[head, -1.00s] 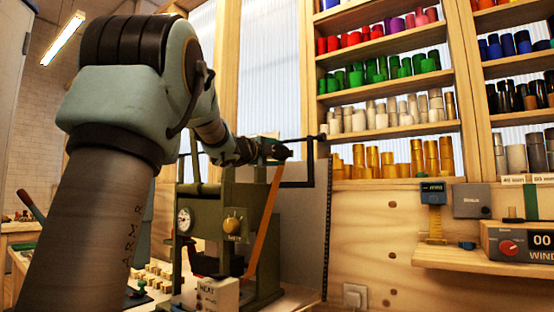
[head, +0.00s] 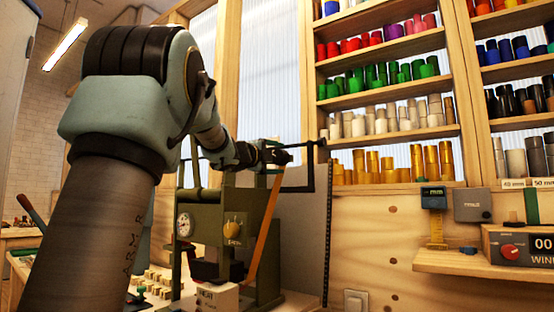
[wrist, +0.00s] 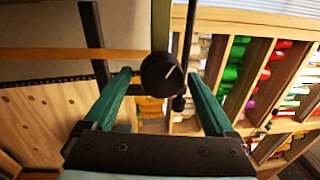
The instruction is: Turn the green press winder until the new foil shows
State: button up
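The green press (head: 235,205) stands on the bench in the head view, with a dial gauge and a yellow knob on its front. An orange-gold foil strip (head: 264,238) runs down its right side, and a similar band (wrist: 50,54) crosses the wrist view. My gripper (head: 286,157) is at the top of the press, its fingers hard to make out there. Gaps show between knob and fingers.
A black bracket arm (head: 312,165) sticks out right of the press top, before a grey panel (head: 300,225). Shelves (head: 390,135) of coloured foil rolls stand behind. A heat box (head: 217,297) sits at the press foot. A small ledge (head: 470,262) holds instruments on the right.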

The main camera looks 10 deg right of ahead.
jog(key=shift+o, duration=0.3)
jog(key=r+b+v, duration=0.1)
jog(key=v, duration=0.9)
jog(key=shift+s+a+f+b, duration=0.3)
jog(key=shift+f+b, duration=0.1)
jog(key=shift+f, duration=0.05)
